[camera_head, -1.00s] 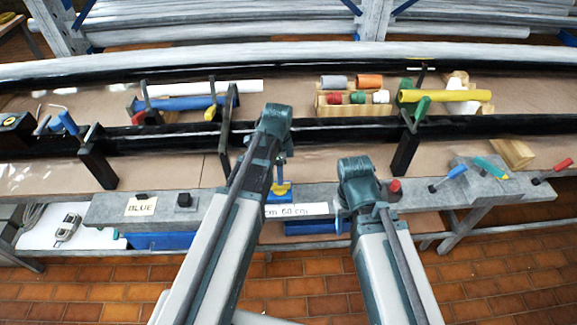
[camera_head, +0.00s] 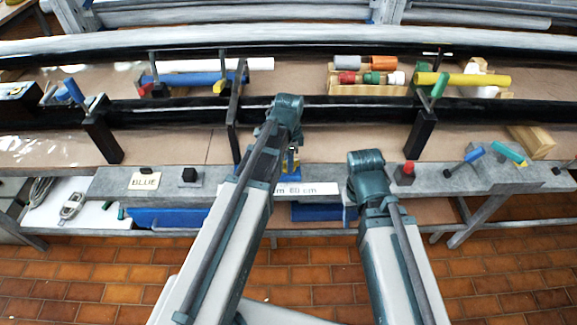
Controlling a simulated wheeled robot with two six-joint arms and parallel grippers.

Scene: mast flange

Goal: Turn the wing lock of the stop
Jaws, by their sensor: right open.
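A small yellow and blue piece (camera_head: 291,160), apparently the stop with its wing lock, is at the bench's front rail, just above the white "60 cm" label (camera_head: 306,189). My left arm covers much of it, so the angle of its wing is unclear. My left gripper is under the wrist at the end of the left arm, beside this piece. Its jaws are hidden behind the arm. My right gripper (camera_head: 351,204) is open below its wrist, over the front edge right of the label. Its fingertips are mostly hidden, and I see nothing held there.
A grey block with a red knob (camera_head: 408,168) stands right of my right wrist. A black cube (camera_head: 189,175) and a "BLUE" card (camera_head: 144,181) are on the rail at left. Black upright brackets (camera_head: 422,132) hold long dark bars behind.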

